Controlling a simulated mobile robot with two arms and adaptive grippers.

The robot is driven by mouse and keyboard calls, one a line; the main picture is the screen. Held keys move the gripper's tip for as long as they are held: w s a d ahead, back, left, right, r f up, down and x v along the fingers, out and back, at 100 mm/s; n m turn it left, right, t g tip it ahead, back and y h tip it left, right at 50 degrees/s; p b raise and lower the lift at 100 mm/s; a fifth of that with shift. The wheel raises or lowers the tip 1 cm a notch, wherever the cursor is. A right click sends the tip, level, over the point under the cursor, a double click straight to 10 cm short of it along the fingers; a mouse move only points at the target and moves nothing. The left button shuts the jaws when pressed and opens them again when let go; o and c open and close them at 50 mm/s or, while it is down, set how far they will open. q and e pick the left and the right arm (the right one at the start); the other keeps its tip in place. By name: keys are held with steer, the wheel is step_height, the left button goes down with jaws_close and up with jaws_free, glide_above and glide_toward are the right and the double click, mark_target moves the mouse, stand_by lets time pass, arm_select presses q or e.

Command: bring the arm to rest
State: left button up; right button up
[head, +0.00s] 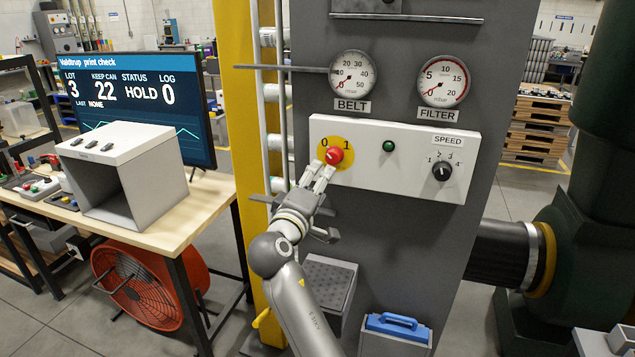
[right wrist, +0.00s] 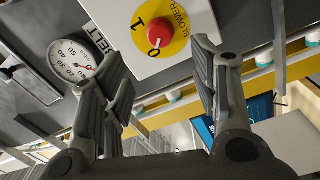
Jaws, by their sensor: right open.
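My right gripper (head: 319,174) is in front of the white control panel (head: 398,185), just below the red rotary knob (head: 334,156) on its yellow disc marked 0 and 1. In the right wrist view my right gripper (right wrist: 160,62) has its fingers spread wide with nothing between them. The red knob (right wrist: 160,33) appears beyond the gap, apart from the fingers, with the word BLOWER beside it. My left gripper is not in view.
Belt gauge (head: 354,80) and filter gauge (head: 443,81) are above the panel. A speed dial (head: 442,171) and green button (head: 389,146) are on it. A table with a grey box (head: 125,175) and monitor (head: 150,95) stands left.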

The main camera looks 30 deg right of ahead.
steer(key=s+a+f+g+y, duration=0.1)
steer(key=s+f+y, duration=0.1)
steer(key=s+f, duration=0.45)
steer(key=s+a+f+m+g+y, duration=0.1)
steer(key=s+f+y, duration=0.2)
steer(key=f, duration=0.6)
steer(key=s+a+f+g+y, duration=0.15)
steer(key=s+f, duration=0.25)
steer(key=f, duration=0.4)
steer(key=s+a+f+m+g+y, duration=0.15)
steer(key=s+a+f+y, duration=0.3)
steer(key=s, duration=0.65)
steer(key=s+a+f+g+y, duration=0.3)
steer(key=s+a+f, duration=0.15)
steer(key=s, duration=0.55)
step_height(320, 180, down, 33)
steer(key=s+a+g+b, duration=0.1)
steer(key=s+g+b, duration=0.1)
steer(key=b, duration=0.6)
steer(key=s+d+f+b, duration=0.1)
steer(key=s+f+b, duration=0.2)
steer(key=s+f, duration=0.5)
steer(key=s+d+f+b, duration=0.1)
steer(key=s+f+b, duration=0.2)
steer(key=s+f, duration=0.6)
step_height(320, 180, down, 6)
steer(key=shift+d+f+g, duration=0.15)
steer(key=shift+d+g, duration=0.2)
steer(key=shift+g, duration=0.05)
